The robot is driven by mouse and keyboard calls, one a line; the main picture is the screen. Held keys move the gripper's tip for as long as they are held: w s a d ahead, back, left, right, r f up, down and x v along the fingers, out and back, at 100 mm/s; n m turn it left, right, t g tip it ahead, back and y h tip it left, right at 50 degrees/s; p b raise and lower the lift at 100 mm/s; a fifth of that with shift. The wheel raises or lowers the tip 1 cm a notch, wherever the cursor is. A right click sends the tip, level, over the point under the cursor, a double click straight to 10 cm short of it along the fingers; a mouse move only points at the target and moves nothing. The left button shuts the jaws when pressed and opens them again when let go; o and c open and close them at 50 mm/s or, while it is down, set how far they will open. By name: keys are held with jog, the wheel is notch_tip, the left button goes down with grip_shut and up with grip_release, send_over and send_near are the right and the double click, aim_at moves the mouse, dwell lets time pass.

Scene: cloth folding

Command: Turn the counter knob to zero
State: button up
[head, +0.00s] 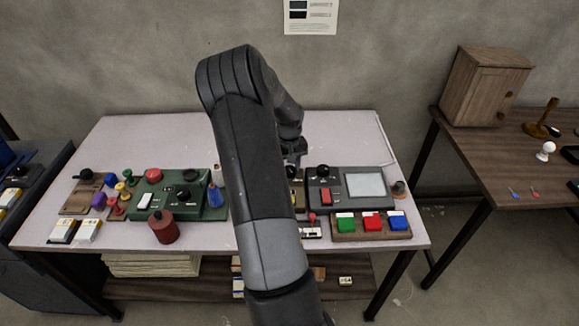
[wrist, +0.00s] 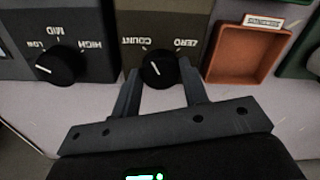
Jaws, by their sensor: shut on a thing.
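The counter knob (wrist: 160,66) is round and black, on a dark brown-grey panel in the wrist view. The upside-down labels COUNT (wrist: 136,41) and ZERO (wrist: 187,43) stand above it, COUNT on the left and ZERO on the right. The knob's white line leans up and to the left, toward COUNT. My gripper (wrist: 158,72) is shut on the knob, with one finger on each side of it. In the head view my gripper (head: 292,161) is at the counter box (head: 298,186), which my arm partly covers; the knob cannot be made out there.
In the wrist view, a LOW-MID-HIGH knob (wrist: 60,65) is close on the left and an orange tray (wrist: 246,53) on the right. In the head view, a grey box with a screen (head: 367,184) and coloured buttons (head: 373,222) are right of my arm; a green box (head: 172,199) is left.

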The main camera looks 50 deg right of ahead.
aim_at(289, 169)
jog(key=m, duration=0.6)
jog(key=shift+w+m, duration=0.1)
jog(key=shift+m, duration=0.2)
jog(key=m, duration=0.6)
jog(key=shift+m, duration=0.3)
jog(key=o, duration=1)
notch_tip(289, 169, up, 11)
jog(key=shift+f, duration=0.1)
dwell(0.4)
